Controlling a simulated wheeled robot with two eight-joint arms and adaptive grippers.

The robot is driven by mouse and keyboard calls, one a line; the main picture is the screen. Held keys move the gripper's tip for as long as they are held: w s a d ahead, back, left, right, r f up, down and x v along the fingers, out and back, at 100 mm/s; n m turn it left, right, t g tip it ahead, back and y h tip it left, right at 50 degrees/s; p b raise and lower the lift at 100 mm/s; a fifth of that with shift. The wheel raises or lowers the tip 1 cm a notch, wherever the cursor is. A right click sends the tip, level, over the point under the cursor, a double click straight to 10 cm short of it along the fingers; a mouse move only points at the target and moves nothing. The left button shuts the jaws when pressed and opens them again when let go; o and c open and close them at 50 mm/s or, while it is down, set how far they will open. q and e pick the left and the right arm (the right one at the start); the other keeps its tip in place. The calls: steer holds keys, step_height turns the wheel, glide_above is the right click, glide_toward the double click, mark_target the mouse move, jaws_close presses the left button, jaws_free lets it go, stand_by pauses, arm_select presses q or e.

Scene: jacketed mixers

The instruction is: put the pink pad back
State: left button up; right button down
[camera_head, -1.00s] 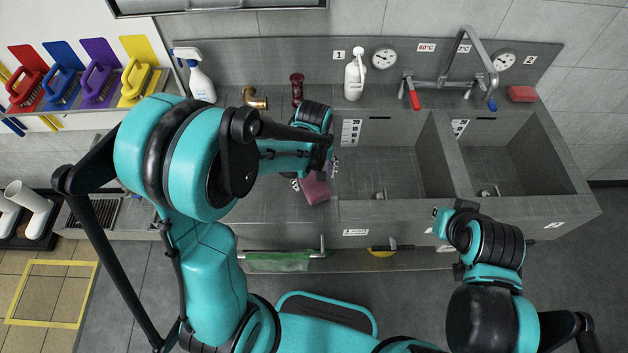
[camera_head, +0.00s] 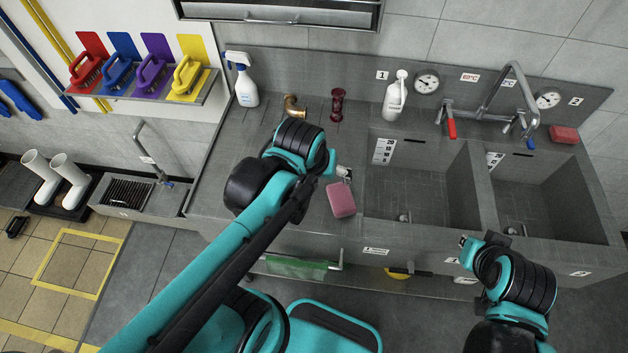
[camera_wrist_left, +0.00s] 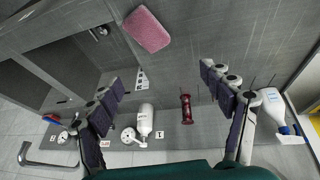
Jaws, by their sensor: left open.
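The pink pad (camera_head: 341,200) lies on the grey counter, just left of the left sink basin and near the front edge. It also shows at the top of the left wrist view (camera_wrist_left: 148,29), beyond and clear of the fingers. My left gripper (camera_wrist_left: 165,92) is open with nothing between its fingers. In the head view it is mostly hidden behind my arm, with a small part showing just behind the pad. My right gripper (camera_head: 469,243) is in front of the sinks, too small and dark to tell its jaws.
A red pad (camera_head: 564,134) sits at the back right corner. A white bottle (camera_head: 395,97), a dark red hourglass-shaped item (camera_head: 338,104), a brass spout (camera_head: 293,107) and a spray bottle (camera_head: 243,80) stand along the back. Two basins (camera_head: 425,185) open to the right.

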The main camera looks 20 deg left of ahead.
arm_select(q)
steer(key=s+m, duration=0.1)
steer(key=s+a+t, duration=0.1)
steer(key=s+m+t, duration=0.1)
steer(key=shift+s+a+r+m, duration=0.1)
steer(key=shift+a+r+m, duration=0.05)
steer(key=shift+r+m, duration=0.2)
